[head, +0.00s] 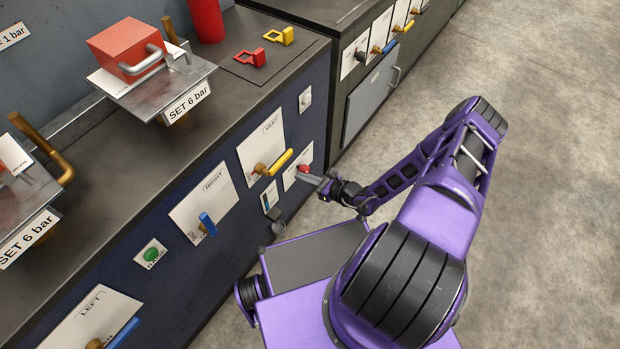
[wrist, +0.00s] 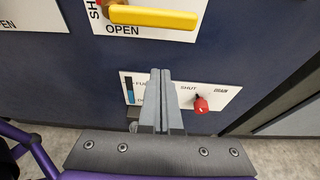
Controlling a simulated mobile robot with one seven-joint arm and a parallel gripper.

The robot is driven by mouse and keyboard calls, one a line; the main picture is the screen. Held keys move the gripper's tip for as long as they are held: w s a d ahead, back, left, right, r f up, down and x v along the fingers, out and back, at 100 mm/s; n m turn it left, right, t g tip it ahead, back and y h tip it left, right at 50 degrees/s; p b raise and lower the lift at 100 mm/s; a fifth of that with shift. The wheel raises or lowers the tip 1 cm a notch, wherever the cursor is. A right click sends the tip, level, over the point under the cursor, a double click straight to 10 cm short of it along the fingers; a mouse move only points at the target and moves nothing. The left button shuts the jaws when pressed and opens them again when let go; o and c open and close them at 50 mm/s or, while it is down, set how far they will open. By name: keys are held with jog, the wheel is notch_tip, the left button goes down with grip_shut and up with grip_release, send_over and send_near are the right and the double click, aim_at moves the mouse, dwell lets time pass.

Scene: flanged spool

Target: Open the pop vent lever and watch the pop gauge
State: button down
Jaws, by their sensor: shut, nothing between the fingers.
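A yellow lever (head: 282,161) sits on a white plate marked VENT (head: 262,143) on the dark blue cabinet front. In the wrist view the lever (wrist: 153,17) lies level, just above the word OPEN. No label reading "pop" is legible. Below it, a white plate carries a blue upright bar gauge (wrist: 130,91) at left and a red knob (wrist: 201,104) near the word SHUT at right. I cannot tell whether this is the pop gauge. My gripper (head: 310,179) is shut and empty, in front of this lower plate, below the yellow lever. Its fingers (wrist: 160,74) hide the plate's middle.
A RIGHT plate with a blue lever (head: 208,224) and a green button (head: 151,254) are to the left. Two weighted plates marked SET 6 bar (head: 187,101) stand on the bench top. Another cabinet with levers (head: 377,50) stands beyond. Open floor lies to the right.

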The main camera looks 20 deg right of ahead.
jog(key=shift+w+a+r, duration=0.4)
jog(key=shift+w+a, duration=0.1)
jog(key=shift+w, duration=0.15)
jog(key=shift+w+a+r, duration=0.35)
jog(key=shift+w+a, duration=0.1)
jog(key=shift+w, duration=0.2)
jog(key=shift+w+a+r, duration=0.4)
jog(key=shift+w+a, duration=0.1)
jog(key=shift+w, duration=0.15)
